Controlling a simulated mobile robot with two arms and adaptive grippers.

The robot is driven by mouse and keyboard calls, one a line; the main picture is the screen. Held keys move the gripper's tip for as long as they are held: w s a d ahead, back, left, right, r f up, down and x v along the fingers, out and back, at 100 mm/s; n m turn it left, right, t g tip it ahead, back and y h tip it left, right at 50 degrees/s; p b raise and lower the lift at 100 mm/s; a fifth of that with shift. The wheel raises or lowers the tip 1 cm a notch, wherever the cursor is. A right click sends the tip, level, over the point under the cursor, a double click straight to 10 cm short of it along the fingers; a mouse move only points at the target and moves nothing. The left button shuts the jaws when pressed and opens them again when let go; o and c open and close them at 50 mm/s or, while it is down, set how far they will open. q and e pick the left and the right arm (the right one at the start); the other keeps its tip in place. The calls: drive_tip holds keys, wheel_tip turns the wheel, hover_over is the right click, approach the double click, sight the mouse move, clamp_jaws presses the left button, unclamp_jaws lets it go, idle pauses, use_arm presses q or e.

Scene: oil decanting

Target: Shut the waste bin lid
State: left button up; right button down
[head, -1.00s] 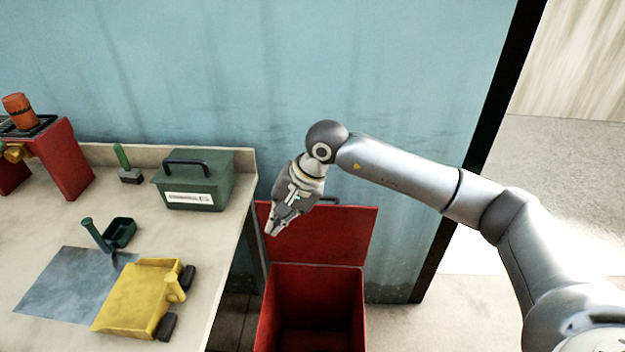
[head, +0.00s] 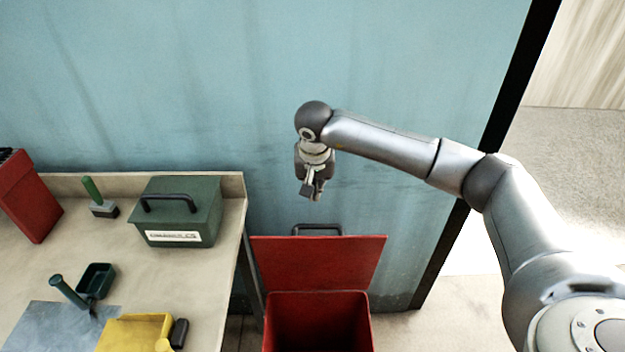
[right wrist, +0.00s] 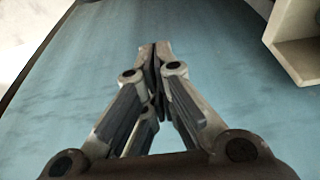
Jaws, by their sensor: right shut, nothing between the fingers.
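The red waste bin (head: 318,318) stands on the floor to the right of the bench, its top open and its inside dark. Its red lid (head: 322,262) is raised and leans back toward the blue wall, with a dark handle (head: 317,229) at its upper edge. My right gripper (head: 313,193) is shut and empty. It points down and appears above the lid's handle in the head view, apart from it. In the right wrist view the closed fingers (right wrist: 154,50) show against the blue wall. My left gripper is not in view.
The bench (head: 205,282) on the left carries a green toolbox (head: 180,212), a green-handled brush (head: 102,205), a small dark green tray (head: 96,281), a yellow dustpan-like item (head: 135,333) and a red stand (head: 27,197). The blue wall (head: 420,130) stands close behind the bin.

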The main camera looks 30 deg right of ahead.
drive_tip(key=f+p, duration=0.1)
drive_tip(key=s+f+p, duration=0.1)
drive_tip(key=f, duration=0.1)
drive_tip(key=s+a+f+p, duration=0.1)
drive_tip(key=f, duration=0.1)
drive_tip(key=shift+f, duration=0.2)
idle(0.4)
